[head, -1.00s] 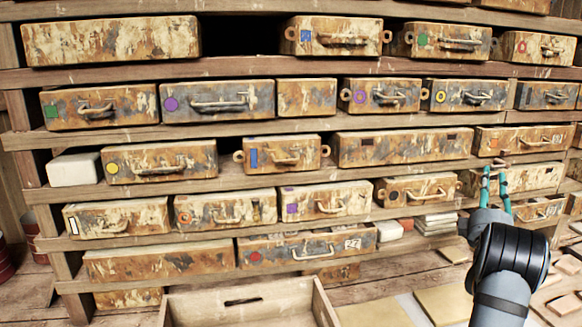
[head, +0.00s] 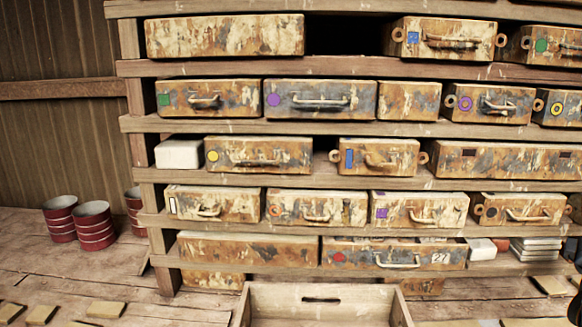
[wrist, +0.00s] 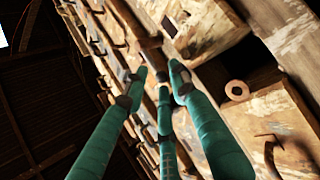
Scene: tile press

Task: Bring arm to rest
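My gripper (wrist: 157,78) shows in the wrist view with its teal fingers spread apart and nothing between them. Behind the fingers are the worn, rust-stained cases on the shelf, seen tilted; a case with a ring lug and a handle (wrist: 275,125) is at the right. I cannot tell how far the fingertips are from the cases.
A wooden shelf rack (head: 330,71) full of worn cases fills the head view, with one dark empty slot (head: 345,36) in its top row. A wooden crate (head: 322,292) stands in front. Red tins (head: 92,225) stand at the left. Flat tiles (head: 105,310) lie on the floor.

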